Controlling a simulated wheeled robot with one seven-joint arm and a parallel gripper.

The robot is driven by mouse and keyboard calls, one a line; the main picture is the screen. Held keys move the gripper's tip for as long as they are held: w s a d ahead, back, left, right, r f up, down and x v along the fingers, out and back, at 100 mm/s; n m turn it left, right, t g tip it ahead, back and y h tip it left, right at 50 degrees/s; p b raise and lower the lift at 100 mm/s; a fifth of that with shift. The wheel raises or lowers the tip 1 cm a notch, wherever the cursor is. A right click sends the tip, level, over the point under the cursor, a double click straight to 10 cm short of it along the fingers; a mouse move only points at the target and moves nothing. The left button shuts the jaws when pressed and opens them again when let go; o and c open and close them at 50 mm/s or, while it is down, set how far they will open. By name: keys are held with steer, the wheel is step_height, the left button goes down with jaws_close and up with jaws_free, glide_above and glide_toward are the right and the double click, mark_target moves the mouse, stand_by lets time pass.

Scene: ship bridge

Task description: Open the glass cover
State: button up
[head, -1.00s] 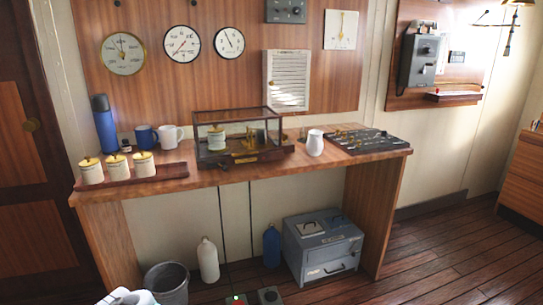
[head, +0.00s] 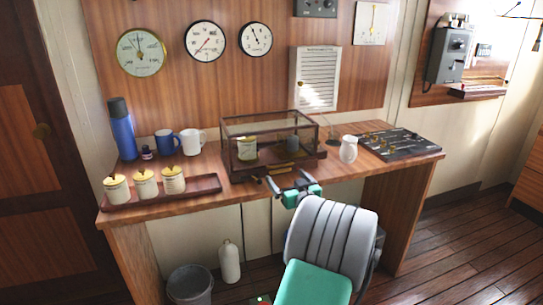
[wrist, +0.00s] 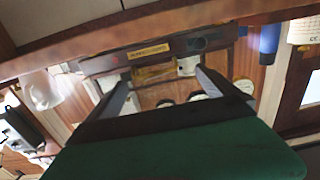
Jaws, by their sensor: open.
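The glass cover (head: 268,127) is a box of clear panes in a dark wood frame, standing on a dark base on the wooden desk. It looks closed. A cream jar with a yellow lid (head: 247,149) shows inside; other contents are partly hidden by reflections. My gripper (head: 289,184) is open and empty, at the desk's front edge just in front of and slightly below the case. In the wrist view my gripper's fingers (wrist: 165,84) point toward the case's front base (wrist: 190,45), which bears a brass plate (wrist: 148,50). No contact is visible.
A tray of lidded jars (head: 160,198), mugs (head: 193,141) and a blue flask (head: 122,130) stand left of the case. A bin (head: 190,285) is below.

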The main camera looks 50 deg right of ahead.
mark_target(282, 166)
steer(key=x, duration=0.5)
steer(key=d+p+x, duration=0.1)
steer(key=x, duration=0.1)
steer(key=shift+s+d+r, duration=0.1)
steer(key=shift+d+r, duration=0.15)
steer(key=shift+r, duration=0.05)
steer(key=shift+c, duration=0.4)
steer(key=c, duration=1.7)
